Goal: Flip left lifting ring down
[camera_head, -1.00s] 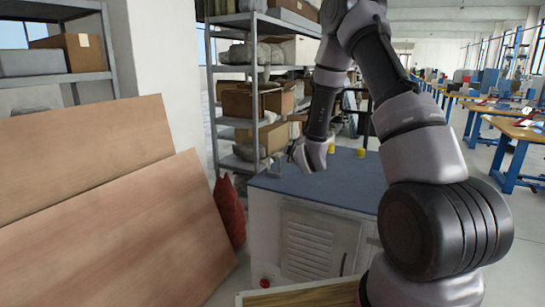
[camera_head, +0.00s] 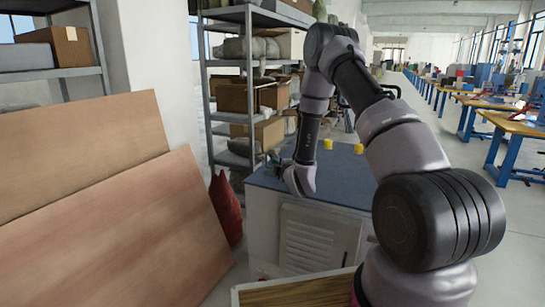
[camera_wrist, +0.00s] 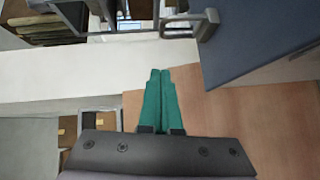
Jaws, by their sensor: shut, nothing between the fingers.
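A grey metal loop with a rounded end (camera_wrist: 205,24), which looks like the left lifting ring, shows at the edge of the blue top in the wrist view. I cannot tell whether it is upright or folded. My gripper (camera_wrist: 160,76) has long green fingers, pressed together with nothing between them. The fingertips point toward the loop's side and appear apart from it. In the head view my gripper (camera_head: 274,161) is small, at the far left corner of the blue-topped cabinet (camera_head: 325,180), partly hidden by my wrist.
Two yellow pieces (camera_head: 328,145) stand on the cabinet's blue top. Metal shelving (camera_head: 247,95) with boxes stands behind it. Large brown boards (camera_head: 110,220) lean at left, with a red sack (camera_head: 226,208) beside them. Blue-legged workbenches (camera_head: 505,150) line the right.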

